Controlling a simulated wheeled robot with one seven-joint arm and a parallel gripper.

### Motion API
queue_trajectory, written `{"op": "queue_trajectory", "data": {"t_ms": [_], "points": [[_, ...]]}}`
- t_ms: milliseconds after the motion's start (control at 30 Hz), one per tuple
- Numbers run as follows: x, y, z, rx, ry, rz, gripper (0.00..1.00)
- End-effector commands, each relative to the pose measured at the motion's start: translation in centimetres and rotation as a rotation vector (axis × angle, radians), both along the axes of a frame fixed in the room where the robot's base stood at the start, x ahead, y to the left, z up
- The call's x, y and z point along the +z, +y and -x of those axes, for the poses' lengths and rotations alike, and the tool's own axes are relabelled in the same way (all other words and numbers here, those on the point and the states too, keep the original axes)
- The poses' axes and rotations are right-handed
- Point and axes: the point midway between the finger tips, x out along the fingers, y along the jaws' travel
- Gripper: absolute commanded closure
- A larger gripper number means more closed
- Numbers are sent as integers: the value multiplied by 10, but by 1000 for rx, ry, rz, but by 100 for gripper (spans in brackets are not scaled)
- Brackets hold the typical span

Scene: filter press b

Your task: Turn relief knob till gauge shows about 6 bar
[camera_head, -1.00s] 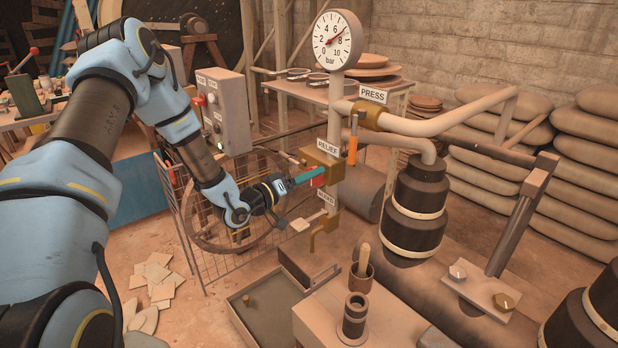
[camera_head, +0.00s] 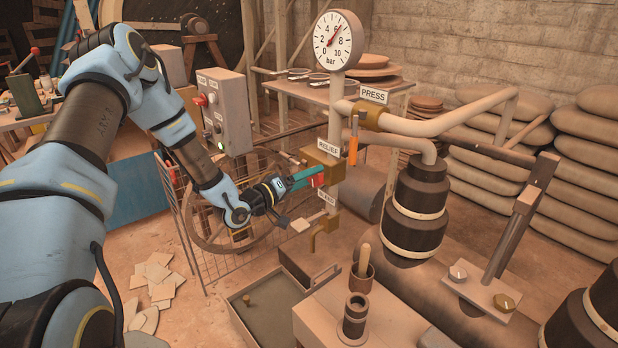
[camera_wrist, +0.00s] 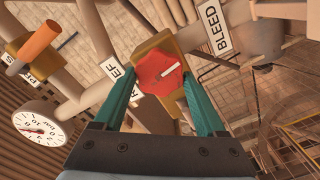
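The red relief knob (camera_wrist: 160,74) with a white mark line sits on a brass block (camera_head: 321,163), beside the RELIEF label (camera_head: 322,145). My gripper (camera_wrist: 162,76) has its two teal fingers on opposite sides of the knob and appears shut on it. The knob also shows at the fingertips in the head view (camera_head: 317,180), partly hidden by them. The round gauge (camera_head: 337,40) stands on the pipe above. Its needle points up and right, at or slightly past 6 bar. The gauge also shows tilted in the wrist view (camera_wrist: 40,127).
An orange-handled valve lever (camera_head: 352,150) hangs right of the block. A BLEED label (camera_wrist: 220,32) and a small brass tap (camera_head: 318,232) are just below the knob. A grey control box (camera_head: 222,110) and wire cart (camera_head: 200,235) stand close to my forearm.

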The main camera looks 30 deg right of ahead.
Motion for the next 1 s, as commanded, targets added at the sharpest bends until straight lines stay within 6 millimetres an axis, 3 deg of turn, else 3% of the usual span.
{"op": "queue_trajectory", "data": {"t_ms": [33, 200, 533, 1000], "points": [[0, 0, 0, 0, 0, 0, 20], [0, 0, 0, 0, 0, 0, 1], [0, 5, 1, 0, -1, 0, 0], [-1, 85, 16, 2, 1, 1, 0]]}}
